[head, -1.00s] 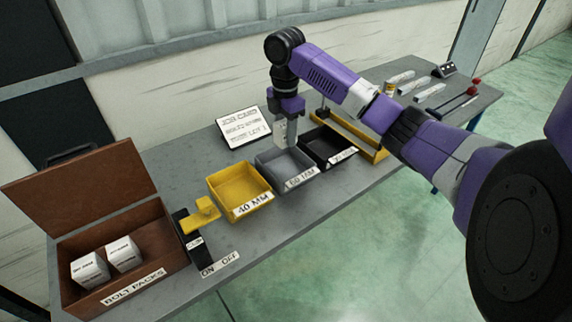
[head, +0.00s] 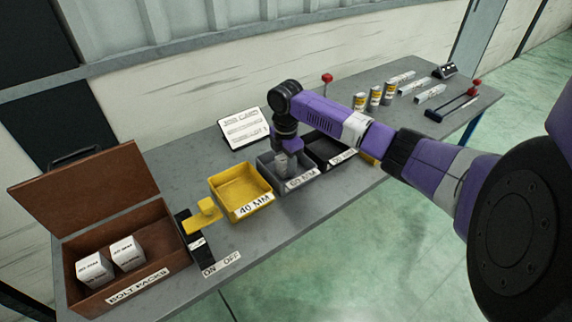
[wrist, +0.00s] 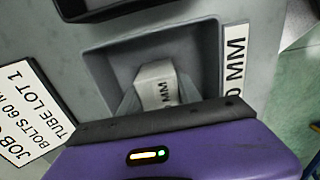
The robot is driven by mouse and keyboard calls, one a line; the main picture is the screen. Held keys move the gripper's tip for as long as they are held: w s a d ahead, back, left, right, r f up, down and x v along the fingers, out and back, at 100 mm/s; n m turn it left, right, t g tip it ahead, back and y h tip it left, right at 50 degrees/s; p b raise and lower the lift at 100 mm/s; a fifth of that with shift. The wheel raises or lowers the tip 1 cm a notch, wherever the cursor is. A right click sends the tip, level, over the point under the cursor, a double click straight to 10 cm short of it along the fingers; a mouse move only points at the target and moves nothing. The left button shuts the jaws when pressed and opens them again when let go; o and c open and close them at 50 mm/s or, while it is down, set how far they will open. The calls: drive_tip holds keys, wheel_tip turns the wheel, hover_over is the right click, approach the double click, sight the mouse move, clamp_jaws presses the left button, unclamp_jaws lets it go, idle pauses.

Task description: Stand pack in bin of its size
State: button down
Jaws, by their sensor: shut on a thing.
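My gripper (head: 287,170) points down into the grey bin (head: 304,183), whose front label reads 60 MM. In the wrist view, the gripper is shut on a white pack (wrist: 157,85) that is low inside the grey bin (wrist: 98,66). The pack's label ends in MM; its number is partly hidden. I cannot tell whether the pack touches the bin floor. The yellow bin (head: 239,189), marked 40 MM, looks empty. A black bin (head: 326,150) stands on the other side; its label is hard to read.
The job card (head: 243,129) stands behind the bins; in the wrist view the card (wrist: 24,112) mentions bolts 60 M. A brown box (head: 68,257) labelled bolt packs holds two white packs. Cans (head: 375,97) and bars stand far right.

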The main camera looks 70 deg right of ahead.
drive_tip(key=c, duration=0.8)
unclamp_jaws()
drive_tip(key=shift+f, duration=0.15)
drive_tip(key=shift+c, duration=0.2)
wheel_tip(320, 180, up, 12)
drive_tip(key=shift+r+b, duration=0.2)
drive_tip(key=shift+b, duration=0.75)
